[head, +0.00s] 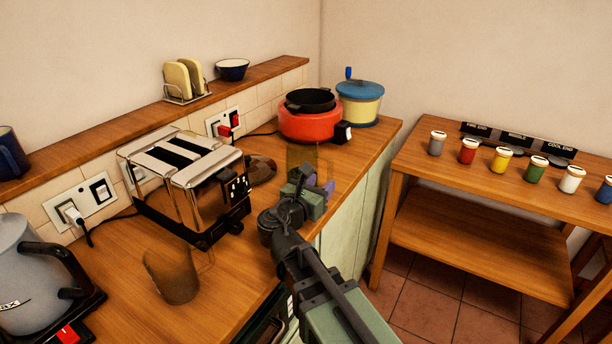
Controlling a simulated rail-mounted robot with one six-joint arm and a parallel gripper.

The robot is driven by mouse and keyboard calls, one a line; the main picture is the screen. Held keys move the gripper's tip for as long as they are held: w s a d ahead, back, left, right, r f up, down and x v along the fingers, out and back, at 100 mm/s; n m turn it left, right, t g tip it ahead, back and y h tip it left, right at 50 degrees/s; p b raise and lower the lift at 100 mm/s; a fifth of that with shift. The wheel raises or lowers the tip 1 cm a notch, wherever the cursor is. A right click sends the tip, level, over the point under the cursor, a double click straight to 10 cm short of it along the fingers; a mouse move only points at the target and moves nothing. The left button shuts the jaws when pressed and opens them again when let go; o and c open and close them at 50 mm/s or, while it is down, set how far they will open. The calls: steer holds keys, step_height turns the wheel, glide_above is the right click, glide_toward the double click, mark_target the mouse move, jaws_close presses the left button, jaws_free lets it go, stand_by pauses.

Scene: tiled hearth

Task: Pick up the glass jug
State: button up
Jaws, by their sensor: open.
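Two see-through brownish glass vessels stand on the wooden counter (235,275). One glass vessel (172,277) is at the front, near the toaster, with a faint handle-like outline on its right. The other glass vessel (303,157) is farther back, just beyond my gripper, and its lower part is hidden. I cannot tell for sure which is the glass jug. My gripper (313,187) is open, low over the counter near its right edge. Whether its fingers touch the farther glass is not clear. A small purple patch shows beside the fingers.
A chrome toaster (188,185) stands left of my gripper, with a brown item (260,168) behind it. A red cooker (309,122) and a cream pot with blue lid (360,101) stand at the back. A grey kettle (30,270) is front left. Paint jars line the right-hand table (415,160).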

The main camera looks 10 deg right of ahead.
mark_target(328, 177)
steer(key=x, duration=0.5)
steer(key=shift+s+d, duration=0.1)
jaws_close()
stand_by(1.1)
